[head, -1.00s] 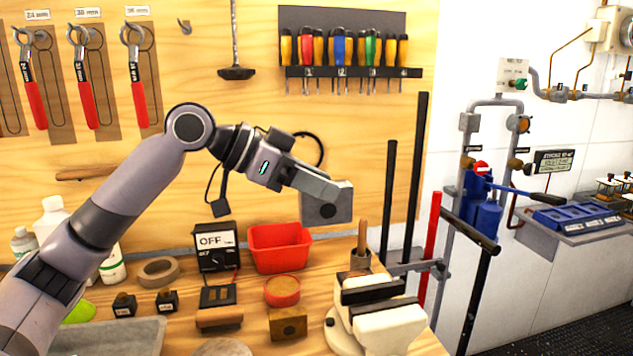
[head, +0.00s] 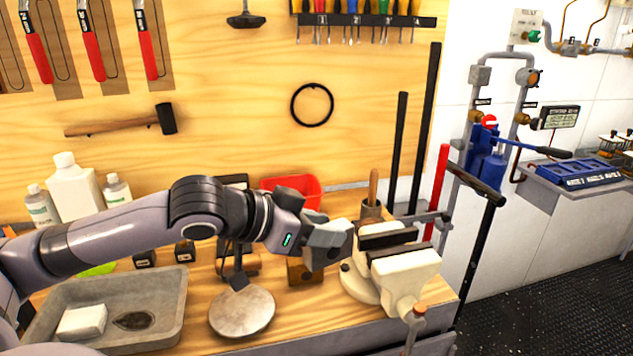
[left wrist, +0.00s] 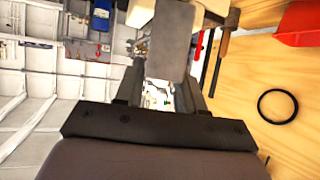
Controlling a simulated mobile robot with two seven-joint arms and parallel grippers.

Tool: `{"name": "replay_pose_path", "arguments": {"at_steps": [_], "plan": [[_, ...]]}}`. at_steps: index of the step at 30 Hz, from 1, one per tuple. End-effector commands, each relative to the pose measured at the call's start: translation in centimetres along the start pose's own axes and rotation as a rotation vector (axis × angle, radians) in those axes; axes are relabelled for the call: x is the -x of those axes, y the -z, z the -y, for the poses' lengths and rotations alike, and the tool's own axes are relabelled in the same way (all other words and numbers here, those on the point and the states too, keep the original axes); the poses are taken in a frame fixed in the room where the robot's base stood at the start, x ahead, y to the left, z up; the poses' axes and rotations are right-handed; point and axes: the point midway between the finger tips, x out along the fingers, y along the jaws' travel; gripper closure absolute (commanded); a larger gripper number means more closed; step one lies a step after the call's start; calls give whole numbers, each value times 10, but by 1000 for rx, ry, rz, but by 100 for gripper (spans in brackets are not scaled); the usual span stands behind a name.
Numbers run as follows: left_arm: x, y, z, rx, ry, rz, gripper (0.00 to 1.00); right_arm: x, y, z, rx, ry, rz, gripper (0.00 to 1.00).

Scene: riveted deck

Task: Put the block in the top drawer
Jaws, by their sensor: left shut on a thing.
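My left gripper (head: 326,247) is shut on a grey block (head: 335,238). In the head view it shows above the bench, just left of the vise and overlapping it in the picture. I cannot tell its exact height. In the left wrist view the block (left wrist: 172,40) shows as a plain grey slab between the dark fingers. The top drawer is not clearly seen; only a strip of the grey bench front (head: 400,338) shows at the bottom. My right gripper is not in view.
A cream vise (head: 405,265) stands at the bench's right end. A grey tray (head: 165,300) with a white bar, a round metal disc (head: 242,312), a wooden block (head: 303,272) and a red bin (head: 305,188) are on the bench. Open floor (head: 540,310) lies right.

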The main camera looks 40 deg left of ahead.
Motion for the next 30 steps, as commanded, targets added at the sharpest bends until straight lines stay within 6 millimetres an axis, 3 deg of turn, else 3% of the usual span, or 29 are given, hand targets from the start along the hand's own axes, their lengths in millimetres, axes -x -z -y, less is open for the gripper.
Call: {"name": "replay_pose_path", "arguments": {"at_steps": [23, 30], "plan": [[-74, -177, -72, 210, 355, 4, 100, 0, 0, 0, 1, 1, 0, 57], [-75, -176, -73, 210, 361, -6, 100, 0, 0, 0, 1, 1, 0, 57]]}}
